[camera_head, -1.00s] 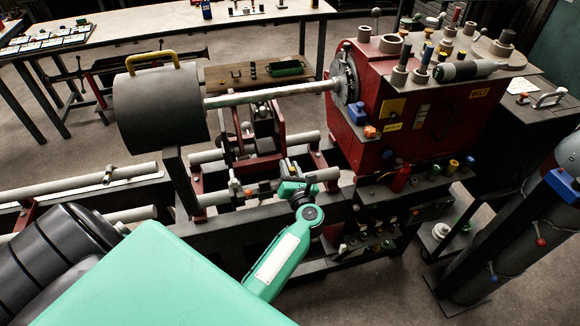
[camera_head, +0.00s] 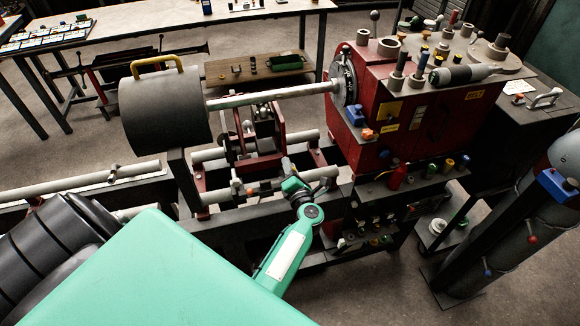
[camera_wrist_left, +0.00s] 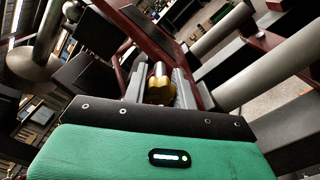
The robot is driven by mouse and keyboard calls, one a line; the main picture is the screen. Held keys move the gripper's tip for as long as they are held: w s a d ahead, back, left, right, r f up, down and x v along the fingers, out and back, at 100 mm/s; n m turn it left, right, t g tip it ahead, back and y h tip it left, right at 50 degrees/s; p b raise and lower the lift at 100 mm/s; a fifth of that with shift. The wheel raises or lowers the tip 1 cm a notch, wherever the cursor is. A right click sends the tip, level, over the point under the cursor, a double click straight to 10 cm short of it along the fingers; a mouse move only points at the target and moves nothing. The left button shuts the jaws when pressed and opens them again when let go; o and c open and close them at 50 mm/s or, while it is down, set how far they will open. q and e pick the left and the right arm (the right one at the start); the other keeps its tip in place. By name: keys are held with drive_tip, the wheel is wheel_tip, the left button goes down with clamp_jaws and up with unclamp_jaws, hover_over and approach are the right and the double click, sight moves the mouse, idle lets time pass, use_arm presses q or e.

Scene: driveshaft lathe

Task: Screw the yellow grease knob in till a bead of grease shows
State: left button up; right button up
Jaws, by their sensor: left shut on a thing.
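The yellow grease knob (camera_wrist_left: 157,90) shows in the left wrist view, between the two grey fingers of my left gripper (camera_wrist_left: 160,98), which is shut on it. A paler metal stem continues from the knob, away from my palm. In the head view my left gripper (camera_head: 288,167) is among the lathe's rails, below the long shaft. The knob is too small and covered to make out there. Any grease around it cannot be made out. My right gripper is not in view.
The red lathe headstock (camera_head: 405,120) stands to the right of the gripper. The pale shaft (camera_head: 270,97) runs above it to a dark drum guard with a yellow handle (camera_head: 157,64). Grey rails (camera_head: 215,152) and red brackets crowd around the gripper.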

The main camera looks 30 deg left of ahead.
use_arm(q)
drive_tip(key=shift+r, duration=0.1)
drive_tip(key=o, duration=1)
